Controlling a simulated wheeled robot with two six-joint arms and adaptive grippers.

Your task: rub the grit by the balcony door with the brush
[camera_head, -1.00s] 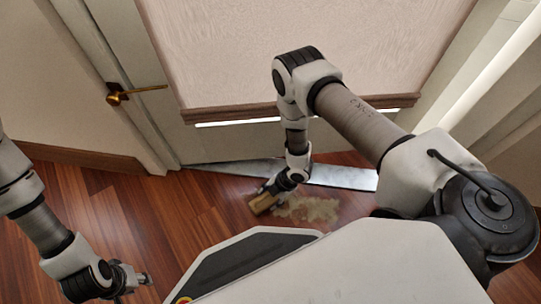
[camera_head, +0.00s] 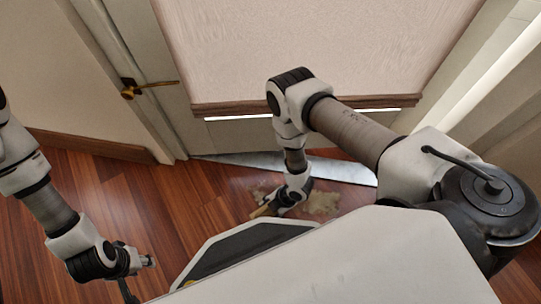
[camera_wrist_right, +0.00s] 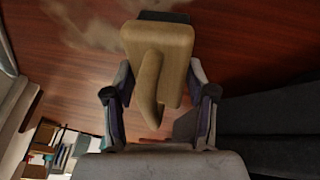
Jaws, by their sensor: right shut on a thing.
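The grit (camera_head: 322,203) is a pale tan patch on the wooden floor in front of the balcony door (camera_head: 235,135). A smaller part of it shows left of my right gripper (camera_head: 274,205). That gripper is low at the patch and shut on the brush (camera_head: 262,211), a tan block with a handle. In the right wrist view the brush (camera_wrist_right: 158,62) sits between both fingers, its dark underside toward the floor, with the grit (camera_wrist_right: 85,25) beside it at upper left. I cannot tell whether the bristles touch the floor. My left gripper (camera_head: 140,275) hangs over the floor at lower left; its fingers are too small to read.
A pale threshold strip (camera_head: 340,171) runs along the door's foot. The door has a brass handle (camera_head: 150,87). A bookshelf (camera_wrist_right: 55,150) shows at lower left in the right wrist view. The wooden floor (camera_head: 120,200) at left is clear.

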